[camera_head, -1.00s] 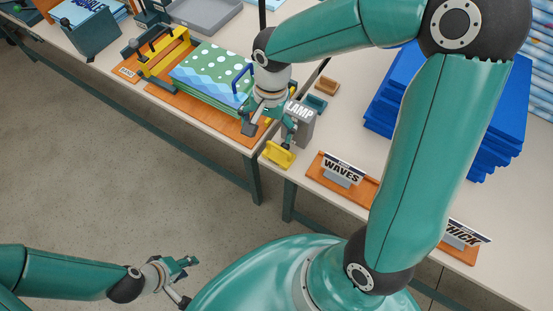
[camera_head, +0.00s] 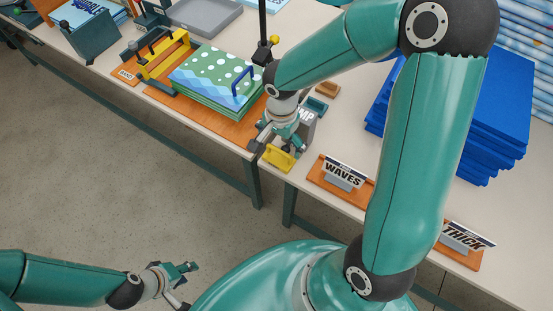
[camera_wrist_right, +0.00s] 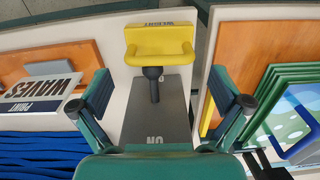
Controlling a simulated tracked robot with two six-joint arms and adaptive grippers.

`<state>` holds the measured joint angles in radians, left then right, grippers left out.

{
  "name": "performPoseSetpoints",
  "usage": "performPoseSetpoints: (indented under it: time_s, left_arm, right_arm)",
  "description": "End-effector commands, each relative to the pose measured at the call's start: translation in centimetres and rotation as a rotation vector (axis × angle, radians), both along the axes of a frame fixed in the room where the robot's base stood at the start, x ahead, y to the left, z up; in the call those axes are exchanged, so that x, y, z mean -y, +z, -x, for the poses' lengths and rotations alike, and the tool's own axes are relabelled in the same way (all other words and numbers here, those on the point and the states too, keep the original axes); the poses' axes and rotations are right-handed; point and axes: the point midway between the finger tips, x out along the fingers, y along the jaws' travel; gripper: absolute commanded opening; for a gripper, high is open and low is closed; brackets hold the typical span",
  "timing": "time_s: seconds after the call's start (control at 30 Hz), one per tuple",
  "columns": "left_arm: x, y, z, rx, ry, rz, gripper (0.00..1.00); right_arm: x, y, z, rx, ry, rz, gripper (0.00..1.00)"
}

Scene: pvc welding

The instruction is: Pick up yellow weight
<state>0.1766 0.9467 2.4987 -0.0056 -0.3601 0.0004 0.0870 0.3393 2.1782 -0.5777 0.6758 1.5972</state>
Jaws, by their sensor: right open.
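The yellow weight (camera_head: 278,157) sits at the near edge of the right table, in front of a grey box. In the right wrist view the weight (camera_wrist_right: 160,57) is a yellow block with a raised bar and the word WEIGHT on its edge. My right gripper (camera_head: 278,145) is right above the weight and partly hides it. Its fingers (camera_wrist_right: 170,100) are spread wide in the wrist view, with nothing between them held. My left gripper (camera_head: 187,285) is open and empty, low over the floor at the left.
The grey box (camera_wrist_right: 155,125), with a black knob, lies between my right fingers in the wrist view. Patterned sheets (camera_head: 210,80) on an orange board stand left of the gripper. The WAVES sign (camera_head: 344,174) and blue stack (camera_head: 455,120) are to the right.

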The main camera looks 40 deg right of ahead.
Motion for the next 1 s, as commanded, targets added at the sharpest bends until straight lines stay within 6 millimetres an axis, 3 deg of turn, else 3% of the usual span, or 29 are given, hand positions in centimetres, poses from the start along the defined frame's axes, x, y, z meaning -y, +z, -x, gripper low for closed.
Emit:
performPoseSetpoints:
  time_s: [0.4, 0.67, 1.0]
  left_arm:
    - [0.0, 0.2, 0.0, 0.000, 0.000, 0.000, 0.40]
    - [0.0, 0.2, 0.0, 0.000, 0.000, 0.000, 0.40]
    - [0.0, 0.2, 0.0, 0.000, 0.000, 0.000, 0.40]
  right_arm:
    - [-0.5, -4.9, 0.5, -0.004, 0.001, -0.001, 1.00]
    - [-0.5, -5.1, 0.5, -0.001, 0.001, -0.001, 1.00]
    - [-0.5, -5.2, 0.6, -0.004, 0.002, -0.001, 0.45]
